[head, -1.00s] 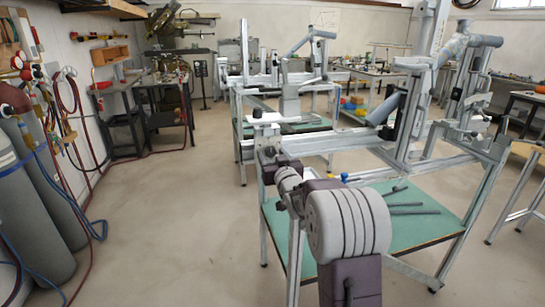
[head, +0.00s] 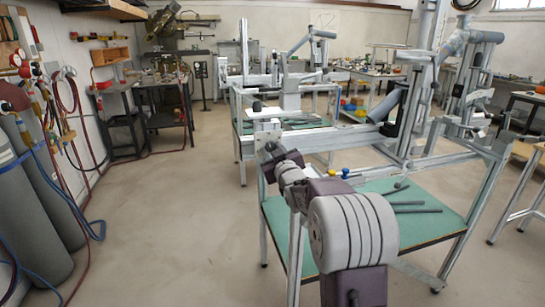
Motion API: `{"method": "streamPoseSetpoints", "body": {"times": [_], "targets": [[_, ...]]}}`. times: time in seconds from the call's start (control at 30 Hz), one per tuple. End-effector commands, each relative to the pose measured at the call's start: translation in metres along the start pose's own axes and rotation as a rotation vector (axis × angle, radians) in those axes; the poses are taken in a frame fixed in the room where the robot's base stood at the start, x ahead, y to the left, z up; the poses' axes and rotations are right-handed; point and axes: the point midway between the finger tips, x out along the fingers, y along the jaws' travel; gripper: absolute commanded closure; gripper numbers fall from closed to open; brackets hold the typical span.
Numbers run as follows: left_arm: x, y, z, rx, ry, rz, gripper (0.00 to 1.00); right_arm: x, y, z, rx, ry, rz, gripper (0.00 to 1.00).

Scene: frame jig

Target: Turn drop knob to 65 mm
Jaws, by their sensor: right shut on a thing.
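The frame jig's long silver rail (head: 340,140) runs across the middle of the head view, above a green-topped stand (head: 440,215). My right arm comes up from the bottom, and my right gripper (head: 269,149) is at the rail's near left end. It is shut on the drop knob there; the gripper and wrist hide the knob. I cannot read a drop value or scale. My left gripper is out of view.
Several dark tubes (head: 412,210) lie on the green top, right of my arm. A second jig (head: 290,95) stands behind. Grey gas cylinders (head: 35,210) with hoses line the left wall. The floor (head: 165,220) between is clear.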

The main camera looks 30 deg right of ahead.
Motion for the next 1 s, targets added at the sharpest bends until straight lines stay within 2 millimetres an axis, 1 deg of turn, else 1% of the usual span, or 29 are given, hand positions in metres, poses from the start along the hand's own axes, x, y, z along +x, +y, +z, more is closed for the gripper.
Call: {"method": "streamPoseSetpoints", "body": {"times": [0.03, 0.5, 0.8, 1.0], "targets": [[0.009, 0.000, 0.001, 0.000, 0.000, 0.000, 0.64, 0.000, -0.001, 0.004, -0.045, 0.002, 0.000, 1.00], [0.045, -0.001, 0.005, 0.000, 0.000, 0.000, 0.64, 0.000, 0.000, 0.004, -0.462, 0.000, 0.000, 1.00], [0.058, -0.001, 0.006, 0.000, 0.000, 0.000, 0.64, 0.000, 0.000, 0.002, -0.634, -0.001, -0.001, 1.00], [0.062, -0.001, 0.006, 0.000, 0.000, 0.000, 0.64, 0.000, 0.001, 0.001, -0.691, -0.002, -0.001, 1.00]]}}
